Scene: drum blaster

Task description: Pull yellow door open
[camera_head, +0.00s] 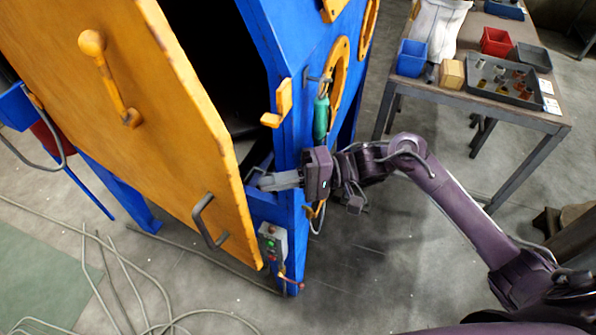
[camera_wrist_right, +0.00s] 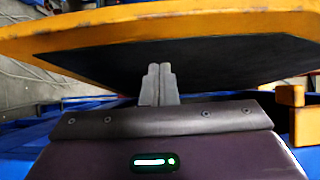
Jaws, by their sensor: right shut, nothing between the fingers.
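The yellow door (camera_head: 150,110) stands partly open on the blue blaster cabinet (camera_head: 285,60), with a dark gap along its right edge. It carries a yellow lever (camera_head: 108,78) and a dark pull handle (camera_head: 208,222) on its outer face. My right gripper (camera_head: 262,182) is shut and empty, with its fingers in the gap beside the door's free edge, on the inner side. In the right wrist view the shut fingers (camera_wrist_right: 158,84) point at the dark inner face of the door (camera_wrist_right: 200,16); I cannot tell whether they touch it. My left gripper is not in view.
A yellow latch bracket (camera_head: 280,103), a green-handled tool (camera_head: 321,118) and a grey control box (camera_head: 272,243) are on the cabinet near my right arm. Hoses (camera_head: 120,275) lie on the floor at lower left. A workbench (camera_head: 480,100) with bins stands at upper right.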

